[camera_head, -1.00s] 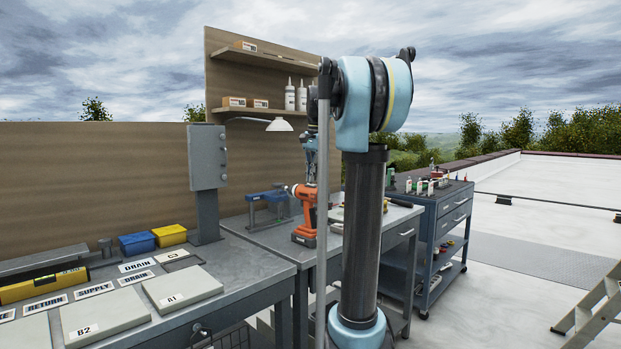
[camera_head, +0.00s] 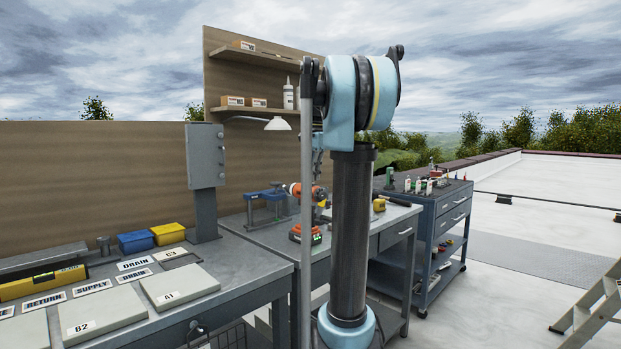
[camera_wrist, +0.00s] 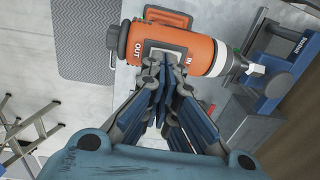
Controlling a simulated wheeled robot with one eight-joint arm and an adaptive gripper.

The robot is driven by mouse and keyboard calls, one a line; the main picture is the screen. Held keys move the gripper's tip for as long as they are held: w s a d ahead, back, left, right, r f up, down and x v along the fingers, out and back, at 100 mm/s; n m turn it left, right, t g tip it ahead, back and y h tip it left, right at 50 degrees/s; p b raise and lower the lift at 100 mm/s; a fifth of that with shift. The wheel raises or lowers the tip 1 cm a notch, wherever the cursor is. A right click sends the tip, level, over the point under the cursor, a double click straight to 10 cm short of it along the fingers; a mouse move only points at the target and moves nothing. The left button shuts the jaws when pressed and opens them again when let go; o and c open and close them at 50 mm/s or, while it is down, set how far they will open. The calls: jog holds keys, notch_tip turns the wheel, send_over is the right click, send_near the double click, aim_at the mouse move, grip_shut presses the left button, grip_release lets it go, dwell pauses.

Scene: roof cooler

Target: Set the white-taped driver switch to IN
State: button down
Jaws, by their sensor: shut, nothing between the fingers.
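The orange driver (camera_wrist: 203,54) with a white tape band (camera_wrist: 217,58) shows from above in the wrist view. Its switch plate (camera_wrist: 152,47) is pale, with OUT lettered on the left and IN on the right. My gripper (camera_wrist: 163,60) is shut and empty, its tips over the lower part of the plate between the two labels. The tips hide the switch lever, so its position and any contact cannot be told. In the head view the driver (camera_head: 318,191) stands on the bench, partly behind my arm.
A blue vise (camera_head: 265,195) stands just left of the driver on the grey bench (camera_head: 255,236). A grey switch box on a post (camera_head: 205,160) stands farther left. A dark tool cart (camera_head: 440,215) is at the right.

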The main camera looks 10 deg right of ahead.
notch_tip(320, 180, up, 14)
jog(key=w+a, duration=0.1)
jog(key=shift+w, duration=0.3)
dwell(0.4)
jog(key=shift+f, duration=0.1)
jog(key=s+a+f+n, duration=0.1)
jog(key=s+f+n, duration=0.3)
jog(key=s+f, duration=0.8)
jog(key=s+a+f+n+t, duration=0.1)
jog(key=s+a+f+n, duration=0.1)
jog(key=s+f, duration=1)
jog(key=s+a+f+n, duration=0.1)
jog(key=s+f+n, duration=0.4)
jog(key=s+f, duration=0.7)
notch_tip(320, 180, down, 12)
jog(key=shift+a+f+n+t, duration=0.1)
jog(key=shift+a+n+t, duration=0.15)
jog(key=shift+n+t, duration=0.05)
jog(key=shift+w+f, duration=0.2)
jog(key=shift+w, duration=0.3)
